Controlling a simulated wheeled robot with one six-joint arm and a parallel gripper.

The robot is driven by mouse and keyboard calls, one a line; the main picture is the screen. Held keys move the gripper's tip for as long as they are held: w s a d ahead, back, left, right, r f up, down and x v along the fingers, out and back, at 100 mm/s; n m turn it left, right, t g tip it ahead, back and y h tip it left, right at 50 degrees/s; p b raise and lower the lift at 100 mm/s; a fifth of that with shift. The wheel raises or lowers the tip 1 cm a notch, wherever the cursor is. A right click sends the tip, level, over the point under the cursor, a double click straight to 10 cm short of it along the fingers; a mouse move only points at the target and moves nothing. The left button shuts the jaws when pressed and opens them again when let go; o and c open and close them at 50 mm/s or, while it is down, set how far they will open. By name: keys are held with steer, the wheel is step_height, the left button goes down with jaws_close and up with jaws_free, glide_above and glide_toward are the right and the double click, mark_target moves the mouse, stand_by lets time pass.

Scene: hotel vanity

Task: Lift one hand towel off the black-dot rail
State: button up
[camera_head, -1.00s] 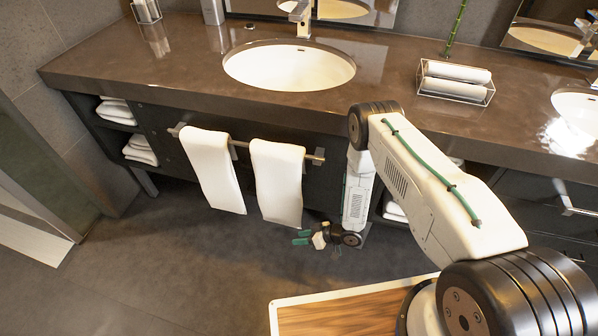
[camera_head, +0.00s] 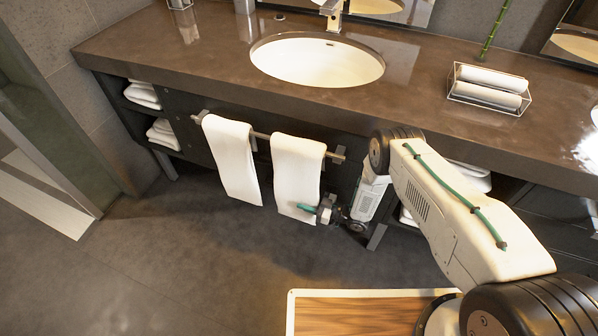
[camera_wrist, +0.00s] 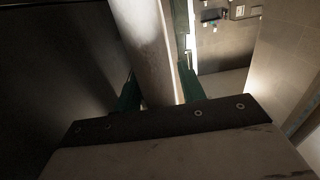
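A metal rail (camera_head: 262,136) on the dark vanity front carries two white towels; I cannot make out a black dot on it. The left towel (camera_head: 232,160) and the right towel (camera_head: 297,175) hang over it side by side. My gripper (camera_head: 306,208) is at the lower right part of the right towel, below the rail. In the wrist view, the green fingers of my gripper (camera_wrist: 160,88) stand apart with the white towel (camera_wrist: 148,40) between them. The gripper looks open around the towel's edge; firm contact is not clear.
The brown counter (camera_head: 215,65) with a sink (camera_head: 318,62) overhangs the rail. Rolled towels (camera_head: 487,87) sit in a wire holder on top. Folded towels (camera_head: 163,133) lie in the left shelves. The floor (camera_head: 200,250) in front is clear.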

steer(key=shift+w+a, duration=0.2)
steer(key=shift+a, duration=0.35)
jaws_close()
